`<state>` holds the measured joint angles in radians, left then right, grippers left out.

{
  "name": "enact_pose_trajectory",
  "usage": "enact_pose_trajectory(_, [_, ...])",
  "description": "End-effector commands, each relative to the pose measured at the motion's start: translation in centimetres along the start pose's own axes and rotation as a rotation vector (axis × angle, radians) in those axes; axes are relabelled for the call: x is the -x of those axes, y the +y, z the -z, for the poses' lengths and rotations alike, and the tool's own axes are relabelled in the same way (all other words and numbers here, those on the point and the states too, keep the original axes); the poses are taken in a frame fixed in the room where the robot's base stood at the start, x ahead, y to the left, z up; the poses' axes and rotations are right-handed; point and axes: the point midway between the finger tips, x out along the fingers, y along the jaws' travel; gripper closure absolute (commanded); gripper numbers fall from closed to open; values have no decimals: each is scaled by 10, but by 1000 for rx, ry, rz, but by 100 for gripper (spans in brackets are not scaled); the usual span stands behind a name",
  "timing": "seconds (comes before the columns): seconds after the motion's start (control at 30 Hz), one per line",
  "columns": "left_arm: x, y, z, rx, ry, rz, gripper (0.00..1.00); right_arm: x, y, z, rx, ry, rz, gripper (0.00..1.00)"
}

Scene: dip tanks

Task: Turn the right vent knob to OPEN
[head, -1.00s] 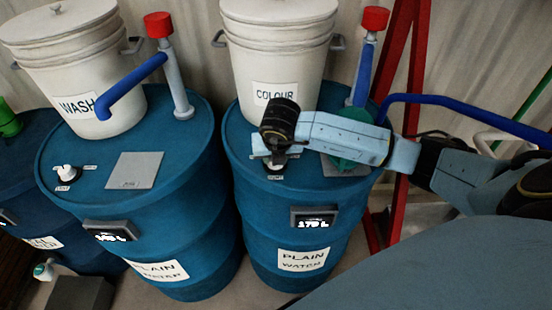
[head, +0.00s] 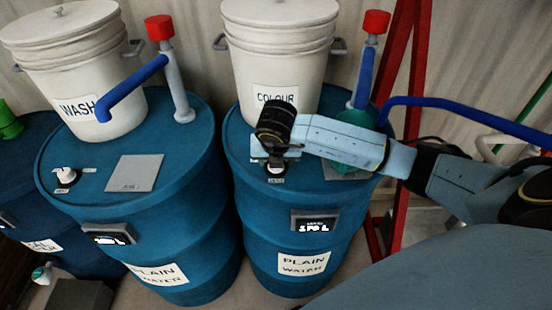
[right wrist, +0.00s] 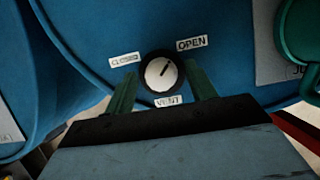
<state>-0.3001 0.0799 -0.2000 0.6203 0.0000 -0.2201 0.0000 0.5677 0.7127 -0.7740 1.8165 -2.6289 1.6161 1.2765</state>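The right vent knob (right wrist: 160,73) is a white round dial with a black rim on the right blue drum (right wrist: 215,35). Its dark pointer mark points to the upper right, toward the OPEN label (right wrist: 191,43). The CLOSED label (right wrist: 125,59) is to its left and the VENT label (right wrist: 168,101) is below. My right gripper (right wrist: 161,90) has its two green fingers apart, one on each side of the knob, with gaps visible. In the head view, the knob (head: 277,169) is just below my right gripper's wrist, which hides the fingers. My left gripper is not in view.
A white COLOUR bucket (head: 275,60) stands on the right drum behind my arm, beside a red-capped pipe (head: 370,45). The left drum (head: 150,220) carries a WASH bucket (head: 75,70) and another white knob (head: 66,176). Red stand legs (head: 405,90) rise at right.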

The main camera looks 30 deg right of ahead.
Motion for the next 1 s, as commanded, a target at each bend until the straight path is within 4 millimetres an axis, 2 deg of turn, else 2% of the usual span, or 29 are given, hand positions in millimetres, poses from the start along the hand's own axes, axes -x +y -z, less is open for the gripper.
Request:
enact_pose_trajectory(0.27, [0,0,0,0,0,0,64,0,0,1,2,1,0,44])
enact_pose_trajectory(0.37, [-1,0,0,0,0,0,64,7,0,0,2,0,-2,44])
enact_pose_trajectory(0.47, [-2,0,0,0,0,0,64,22,0,0,1,-2,-3,44])
enact_pose_trajectory(0.8, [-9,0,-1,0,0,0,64,97,1,0,2,-3,-5,44])
enact_pose_trajectory(1.0, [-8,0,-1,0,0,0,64,126,0,0,2,-1,-2,44])
